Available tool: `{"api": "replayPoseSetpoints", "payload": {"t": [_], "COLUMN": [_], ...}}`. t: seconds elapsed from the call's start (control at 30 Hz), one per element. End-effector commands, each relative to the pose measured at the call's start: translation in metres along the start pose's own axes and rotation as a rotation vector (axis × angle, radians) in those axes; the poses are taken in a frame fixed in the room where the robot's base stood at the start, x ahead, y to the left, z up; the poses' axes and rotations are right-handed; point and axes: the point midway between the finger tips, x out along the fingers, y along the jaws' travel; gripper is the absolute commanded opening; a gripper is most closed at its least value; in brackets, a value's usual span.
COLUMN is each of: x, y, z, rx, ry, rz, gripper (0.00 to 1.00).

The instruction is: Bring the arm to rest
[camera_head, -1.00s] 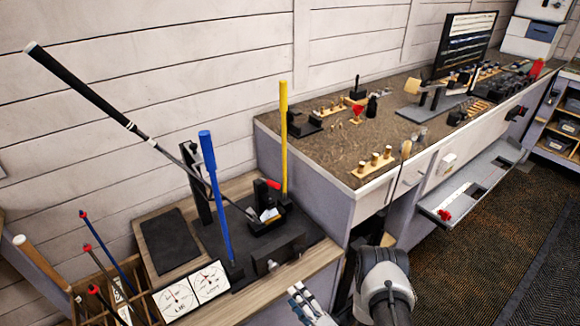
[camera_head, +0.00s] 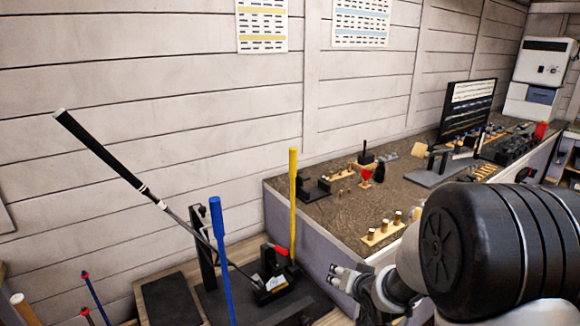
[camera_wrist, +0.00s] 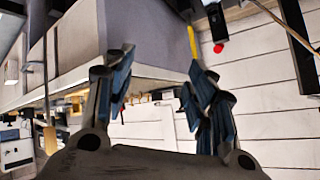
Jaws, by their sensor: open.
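My gripper (camera_wrist: 160,105) is open and empty in the wrist view, its two fingers well apart with the bench side and the wall behind them. In the head view my gripper (camera_head: 347,279) shows at the lower middle, in front of the workbench's near corner, partly behind my own arm. My arm fills the lower right of the head view. A golf club with a black grip (camera_head: 95,147) leans in a black clamp fixture (camera_head: 272,284) on the lower bench at left. The gripper is apart from the club.
A blue post (camera_head: 221,255) and a yellow post (camera_head: 293,200) stand by the fixture. The brown workbench top (camera_head: 330,225) carries small tools, wooden pegs (camera_head: 397,217) and a dark display board (camera_head: 467,106). Several clubs (camera_head: 95,297) stand at the lower left.

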Motion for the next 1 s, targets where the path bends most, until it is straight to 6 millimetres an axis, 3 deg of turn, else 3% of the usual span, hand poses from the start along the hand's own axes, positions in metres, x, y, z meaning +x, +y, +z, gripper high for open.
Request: {"api": "replayPoseSetpoints", "payload": {"t": [0.03, 0.1, 0.27, 0.47, 0.6, 0.8, 1.0], "x": [-0.025, -0.057, -0.133, -0.229, -0.29, -0.347, -0.365], "y": [-0.002, 0.0, 0.002, 0.002, -0.002, -0.006, -0.007], "z": [-0.012, -0.019, -0.019, 0.011, 0.048, 0.096, 0.115], "rx": [-0.028, -0.063, -0.124, -0.184, -0.223, -0.271, -0.29], "ry": [-0.003, -0.027, -0.1, -0.219, -0.316, -0.425, -0.468], "rz": [0.035, 0.087, 0.179, 0.236, 0.234, 0.199, 0.179], "gripper": [0.51, 0.51, 0.51, 0.51, 0.51, 0.51, 0.51]}}
